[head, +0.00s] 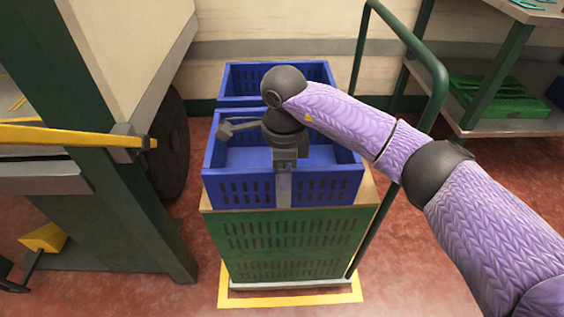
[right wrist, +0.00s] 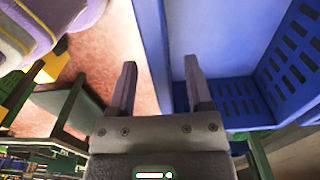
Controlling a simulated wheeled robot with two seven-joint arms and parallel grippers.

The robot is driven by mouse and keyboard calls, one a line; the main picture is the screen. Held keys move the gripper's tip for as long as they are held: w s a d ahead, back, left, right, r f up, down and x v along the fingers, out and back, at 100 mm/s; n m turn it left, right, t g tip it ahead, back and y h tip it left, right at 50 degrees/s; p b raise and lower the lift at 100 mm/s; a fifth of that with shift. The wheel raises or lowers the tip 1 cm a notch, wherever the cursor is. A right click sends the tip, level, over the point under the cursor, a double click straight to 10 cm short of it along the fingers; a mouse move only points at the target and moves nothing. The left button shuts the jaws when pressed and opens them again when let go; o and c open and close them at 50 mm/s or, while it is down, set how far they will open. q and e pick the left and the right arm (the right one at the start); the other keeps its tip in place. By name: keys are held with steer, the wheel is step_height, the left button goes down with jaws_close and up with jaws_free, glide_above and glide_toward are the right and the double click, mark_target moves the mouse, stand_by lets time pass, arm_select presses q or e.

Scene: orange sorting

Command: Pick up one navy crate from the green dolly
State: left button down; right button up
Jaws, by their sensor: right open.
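Two navy crates stand one behind the other on the wooden top of the green dolly (head: 290,245). The near crate (head: 235,188) is open-topped, with slotted walls, and looks empty where I can see in. The far crate (head: 240,75) is partly hidden by my arm. My right gripper (head: 284,185) points down at the middle of the near crate's front wall. In the right wrist view its open fingers (right wrist: 160,90) stand on either side of the crate wall (right wrist: 150,45), one outside and one inside. Contact with the wall cannot be told. My left gripper is not in view.
A green tubular handle (head: 436,75) rises at the dolly's right. A dark green post (head: 110,150) and a yellow bar (head: 60,136) stand at the left. A shelf with a green crate (head: 500,97) is at the back right. Yellow tape (head: 290,299) marks the red floor.

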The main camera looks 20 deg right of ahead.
step_height(320, 180, down, 3)
steer(key=shift+r+b, duration=0.1)
steer(key=shift+b, duration=0.2)
steer(key=shift+r, duration=0.1)
steer(key=shift+c, duration=0.5)
jaws_close()
stand_by(0.4)
